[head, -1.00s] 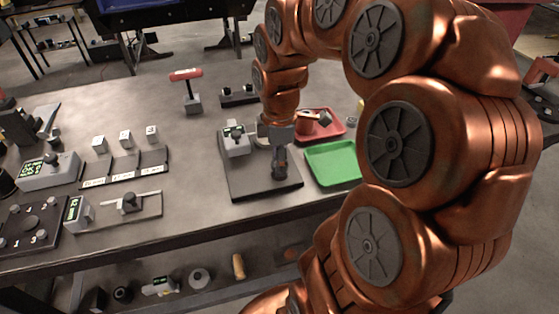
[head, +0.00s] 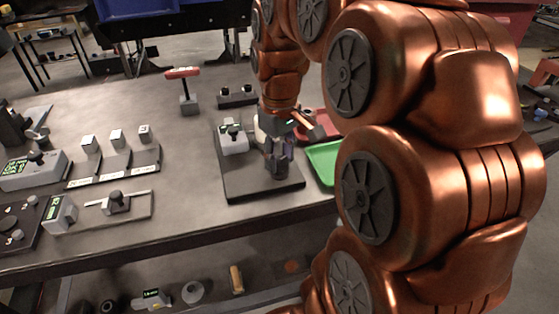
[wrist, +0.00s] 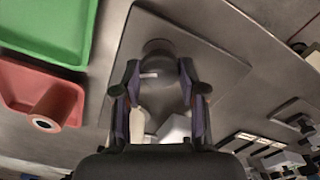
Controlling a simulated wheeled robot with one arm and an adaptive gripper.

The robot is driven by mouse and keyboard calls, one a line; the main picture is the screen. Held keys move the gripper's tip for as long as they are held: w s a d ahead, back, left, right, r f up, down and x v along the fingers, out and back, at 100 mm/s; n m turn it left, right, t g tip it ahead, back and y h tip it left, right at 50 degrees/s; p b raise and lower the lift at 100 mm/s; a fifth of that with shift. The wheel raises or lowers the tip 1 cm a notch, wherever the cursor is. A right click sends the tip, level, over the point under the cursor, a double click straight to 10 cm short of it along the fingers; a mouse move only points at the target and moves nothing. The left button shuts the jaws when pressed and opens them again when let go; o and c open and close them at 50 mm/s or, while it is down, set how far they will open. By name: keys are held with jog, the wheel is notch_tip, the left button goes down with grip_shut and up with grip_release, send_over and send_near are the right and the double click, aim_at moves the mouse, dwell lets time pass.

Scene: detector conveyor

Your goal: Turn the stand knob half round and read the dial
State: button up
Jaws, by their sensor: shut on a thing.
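The stand is a dark base plate (head: 237,187) near the table's front edge. A grey dial box (head: 233,138) with a small green-lit display stands at its back left; the reading is too small to make out. My gripper (head: 279,162) points down over the right part of the plate. In the wrist view my gripper (wrist: 160,98) has its two fingers on either side of the dark grey round knob (wrist: 159,62), shut on it. A short pale mark shows on the knob. In the head view the fingers mostly hide the knob.
A green tray (head: 323,160) and a red tray (wrist: 22,85) lie right beside the stand. A reddish hollow cylinder (wrist: 55,106) is in the red tray. A red-topped T-handle (head: 183,73) stands behind. Switch boxes and a slider fixture (head: 117,205) occupy the left.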

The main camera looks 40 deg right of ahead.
jog(key=m+b, duration=0.1)
jog(key=m, duration=0.4)
jog(key=shift+m+b, duration=0.3)
jog(key=m, duration=0.5)
jog(key=shift+m, duration=0.3)
jog(key=m+p, duration=0.1)
jog(key=m, duration=0.4)
jog(key=shift+r, duration=0.15)
jog(key=m+p, duration=0.2)
jog(key=m, duration=0.3)
jog(key=shift+m+p, duration=0.35)
jog(key=shift+m, duration=0.05)
jog(key=o, duration=1.1)
jog(key=shift+o, duration=0.2)
